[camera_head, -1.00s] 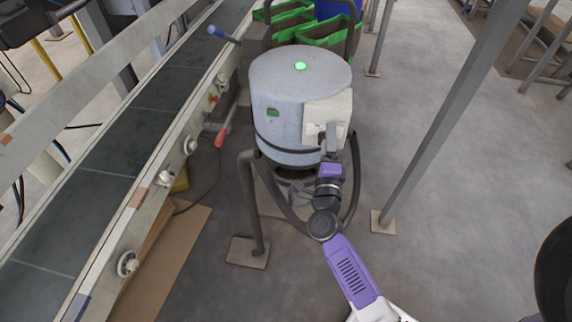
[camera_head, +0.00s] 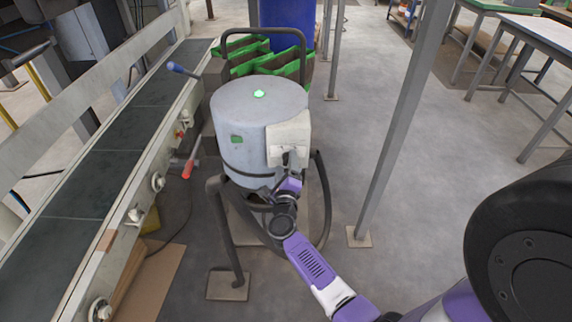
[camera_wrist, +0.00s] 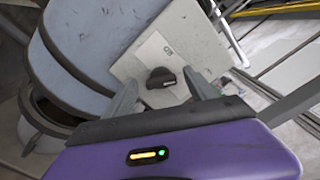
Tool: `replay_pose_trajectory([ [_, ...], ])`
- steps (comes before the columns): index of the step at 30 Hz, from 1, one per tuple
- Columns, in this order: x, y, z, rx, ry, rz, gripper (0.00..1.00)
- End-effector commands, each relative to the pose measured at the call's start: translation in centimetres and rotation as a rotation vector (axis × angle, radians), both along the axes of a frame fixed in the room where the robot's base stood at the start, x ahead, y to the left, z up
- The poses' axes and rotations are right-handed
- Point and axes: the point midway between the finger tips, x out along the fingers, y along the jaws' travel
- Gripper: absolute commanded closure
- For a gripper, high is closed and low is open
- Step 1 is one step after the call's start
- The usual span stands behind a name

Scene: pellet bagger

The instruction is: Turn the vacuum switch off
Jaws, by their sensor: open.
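The vacuum (camera_head: 245,125) is a pale grey drum with a green light glowing on its lid. A light switch box (camera_head: 289,138) is fixed to its side. In the wrist view a black rotary knob (camera_wrist: 160,77) sits on the face of the switch box (camera_wrist: 150,42), below a small printed label. My gripper (camera_wrist: 160,95) is open, with one finger on each side of the knob in that view. I cannot tell whether the fingers touch it. In the head view my gripper (camera_head: 288,165) is at the box's lower front, and my wrist partly hides it.
A conveyor (camera_head: 110,150) with a red-handled lever (camera_head: 190,165) runs along the left. A grey post (camera_head: 400,125) stands on the floor to the right. A dark hose (camera_head: 325,200) hangs beside the vacuum. Open floor lies right of the post.

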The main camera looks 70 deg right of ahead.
Motion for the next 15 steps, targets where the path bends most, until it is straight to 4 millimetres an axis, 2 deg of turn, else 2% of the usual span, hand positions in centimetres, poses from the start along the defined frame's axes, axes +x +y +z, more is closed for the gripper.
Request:
replay_pose_trajectory([
  [3, 0.23, -0.69, -0.03, 0.0, 0.001, -0.001, 0.35],
  [11, 0.29, -0.8, -0.01, 0.0, 0.001, -0.001, 0.35],
  [15, 0.28, -0.79, -0.01, 0.0, 0.001, 0.0, 0.58],
])
